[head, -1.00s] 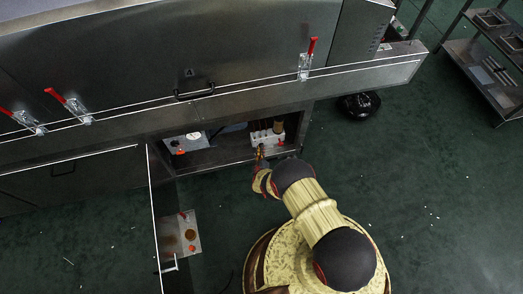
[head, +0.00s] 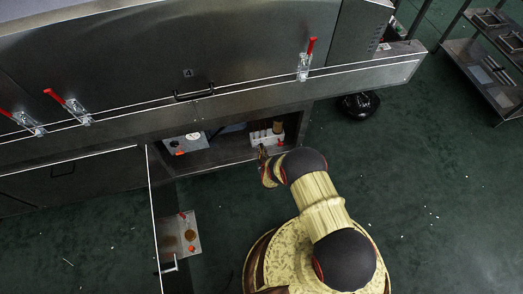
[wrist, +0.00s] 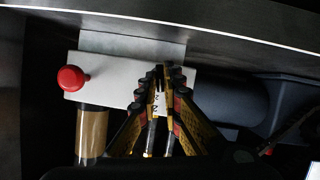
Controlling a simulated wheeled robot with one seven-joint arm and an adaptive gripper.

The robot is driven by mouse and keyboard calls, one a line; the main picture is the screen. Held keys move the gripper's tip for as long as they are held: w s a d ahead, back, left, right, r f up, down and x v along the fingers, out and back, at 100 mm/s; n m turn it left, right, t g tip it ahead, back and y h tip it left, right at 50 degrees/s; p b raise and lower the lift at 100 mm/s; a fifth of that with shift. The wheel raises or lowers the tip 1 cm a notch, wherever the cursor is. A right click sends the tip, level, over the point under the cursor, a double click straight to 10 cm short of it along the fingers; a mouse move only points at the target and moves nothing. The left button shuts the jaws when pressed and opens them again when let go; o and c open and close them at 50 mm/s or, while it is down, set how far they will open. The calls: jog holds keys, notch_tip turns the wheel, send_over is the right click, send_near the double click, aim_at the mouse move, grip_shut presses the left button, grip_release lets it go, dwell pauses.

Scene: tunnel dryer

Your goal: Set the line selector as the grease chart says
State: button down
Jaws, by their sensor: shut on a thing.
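A white block (wrist: 115,75) with a red round knob (wrist: 72,78) at its left and a brown-filled cylinder (wrist: 91,132) below that knob fills the middle of the wrist view. In the head view the white block (head: 262,139) sits inside the open bay under the dryer. My gripper (wrist: 161,78) is over the block's right part, its fingertips close together on a small part that they mostly hide, apparently the line selector. Pale marked strips show between the fingers, too small to read. The selector's setting cannot be read. No readable grease chart shows.
A pale panel (head: 185,143) with a red part stands left in the bay. An open door with a tray (head: 179,236) extends toward the left front. A dark cylindrical body (wrist: 228,97) lies close right of my fingers. A black round object (head: 359,104) rests on the floor.

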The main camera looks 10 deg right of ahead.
jog(key=shift+d+m+y, duration=0.1)
jog(key=shift+m+y, duration=0.5)
jog(key=shift+m, duration=0.1)
jog(key=c, duration=2.1)
grip_release()
jog(key=shift+o, duration=0.7)
jog(key=shift+s, duration=0.1)
jog(key=v, duration=1.2)
